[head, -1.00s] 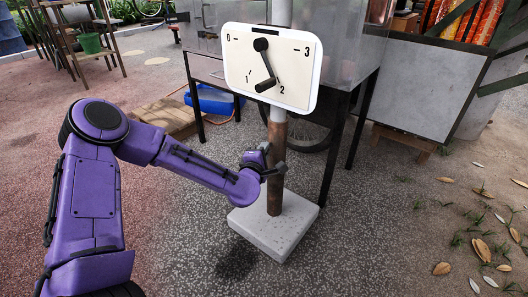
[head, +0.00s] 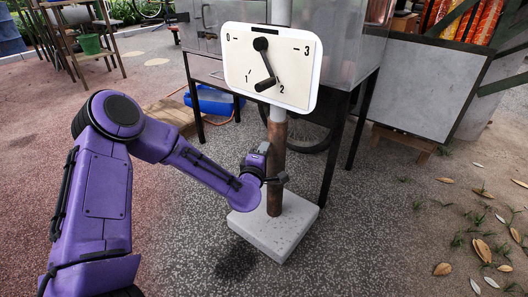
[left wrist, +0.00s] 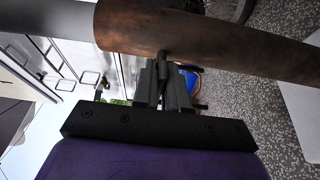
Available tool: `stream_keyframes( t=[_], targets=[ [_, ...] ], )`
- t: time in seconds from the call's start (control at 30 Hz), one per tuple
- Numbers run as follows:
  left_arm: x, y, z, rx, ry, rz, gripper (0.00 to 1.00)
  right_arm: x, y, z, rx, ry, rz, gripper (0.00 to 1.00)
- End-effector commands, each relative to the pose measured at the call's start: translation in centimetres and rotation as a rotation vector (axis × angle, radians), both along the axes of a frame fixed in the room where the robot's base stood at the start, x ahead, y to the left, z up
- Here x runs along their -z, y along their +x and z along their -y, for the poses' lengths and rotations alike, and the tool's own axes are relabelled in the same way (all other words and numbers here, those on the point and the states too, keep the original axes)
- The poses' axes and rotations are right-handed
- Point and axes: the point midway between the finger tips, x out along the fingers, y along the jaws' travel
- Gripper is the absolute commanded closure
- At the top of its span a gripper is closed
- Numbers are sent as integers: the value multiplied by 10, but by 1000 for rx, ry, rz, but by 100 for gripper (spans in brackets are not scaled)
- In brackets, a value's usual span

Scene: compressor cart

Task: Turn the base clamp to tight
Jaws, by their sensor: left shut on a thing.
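The base clamp shows as a rusty brown sleeve (head: 277,135) around the upright post above a pale square stone base (head: 262,238). In the left wrist view the sleeve (left wrist: 190,32) runs across the top, with a short dark pin (left wrist: 163,65) sticking out of it. My left gripper (left wrist: 163,90) is shut on this pin, its grey fingers close together just below the sleeve. My right gripper is out of view.
A white dial plate (head: 290,70) marked 0 to 3 is on the post above, its black lever (head: 265,68) pointing down between 1 and 2. A metal cart (head: 345,45) with dark legs and a wheel stands close behind.

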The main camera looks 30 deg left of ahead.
Motion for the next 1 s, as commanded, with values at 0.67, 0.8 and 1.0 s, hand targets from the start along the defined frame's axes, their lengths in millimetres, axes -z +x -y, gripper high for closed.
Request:
stream_keyframes(
  t=[0.67, 0.8, 1.0],
  targets=[
    [-3, -52, 18, 4, -2, -5, 67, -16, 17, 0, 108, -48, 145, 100],
    [-1, -81, 27, 4, -1, -5, 67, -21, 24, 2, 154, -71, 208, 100],
    [1, -100, 33, 1, 0, -3, 67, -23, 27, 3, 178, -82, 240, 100]
  ],
)
